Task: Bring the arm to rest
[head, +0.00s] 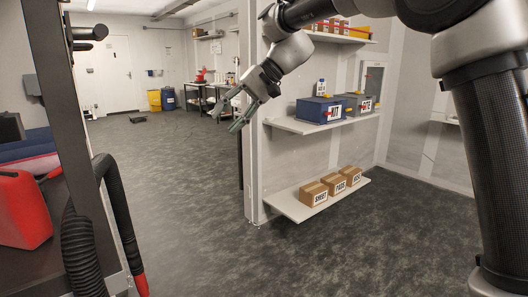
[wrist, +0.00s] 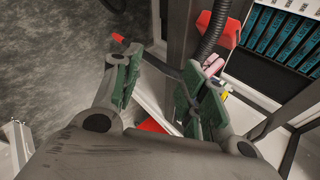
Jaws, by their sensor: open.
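My gripper (head: 239,119) is in the middle of the head view, held in the air in front of the wall shelves. My arm comes in from the upper right and bends down to it. In the wrist view my gripper (wrist: 158,90) shows its two green-padded fingers apart, with nothing held between them. Behind the fingers are a dark post and a black ribbed hose (wrist: 213,35).
On the right, a middle shelf (head: 290,124) holds a blue box (head: 318,110) and a grey box. A lower shelf (head: 290,205) holds cardboard boxes (head: 313,194). At left stand a red container (head: 22,210) and a black hose (head: 80,255). The middle floor is clear.

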